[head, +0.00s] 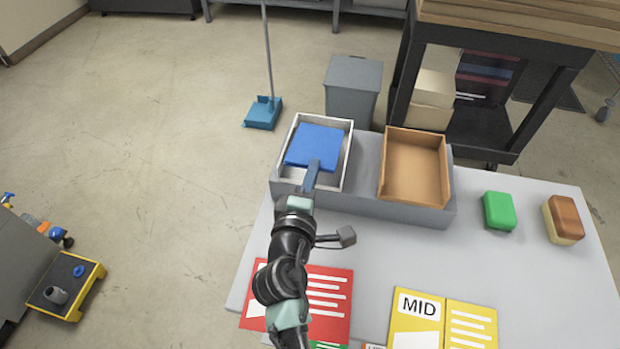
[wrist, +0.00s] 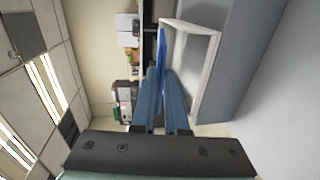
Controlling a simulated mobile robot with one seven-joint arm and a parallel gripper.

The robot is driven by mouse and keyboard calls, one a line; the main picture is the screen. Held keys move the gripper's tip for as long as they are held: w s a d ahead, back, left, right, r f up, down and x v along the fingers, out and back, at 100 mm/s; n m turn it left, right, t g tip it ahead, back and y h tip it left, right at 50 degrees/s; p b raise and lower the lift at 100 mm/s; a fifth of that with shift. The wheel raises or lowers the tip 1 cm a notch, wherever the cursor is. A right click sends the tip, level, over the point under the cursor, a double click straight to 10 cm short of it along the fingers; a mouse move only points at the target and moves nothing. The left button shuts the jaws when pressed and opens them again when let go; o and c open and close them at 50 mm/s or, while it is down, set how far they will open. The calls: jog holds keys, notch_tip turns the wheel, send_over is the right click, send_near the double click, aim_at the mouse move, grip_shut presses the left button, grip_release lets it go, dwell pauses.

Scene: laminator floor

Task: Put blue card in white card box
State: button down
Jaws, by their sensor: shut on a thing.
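The blue card (head: 316,146) is over the white card box (head: 287,183) in the head view, covering much of its opening. My gripper (head: 311,174) is shut on the near edge of the card. In the wrist view the two blue fingers (wrist: 163,95) close on the card (wrist: 162,50), which shows as a thin blue edge beside the white box (wrist: 205,70). I cannot tell whether the card touches the box floor or walls.
A wooden box (head: 446,178) sits empty right of the white box on the same grey stand (head: 365,187). A green block (head: 499,211) and a brown-and-tan block (head: 563,219) stand to the right. Red (head: 328,290) and yellow (head: 470,325) sheets lie in front.

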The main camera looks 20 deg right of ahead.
aim_at(316, 147)
jog(key=shift+w+d+f+b, duration=0.55)
jog(key=shift+w+f, duration=0.1)
jog(key=shift+w, duration=0.1)
jog(key=shift+w+d+f+b, duration=0.4)
jog(key=shift+w+d+f, duration=0.1)
jog(key=shift+w+f, duration=0.2)
jog(key=c, duration=0.9)
grip_release()
jog(key=shift+o, duration=0.2)
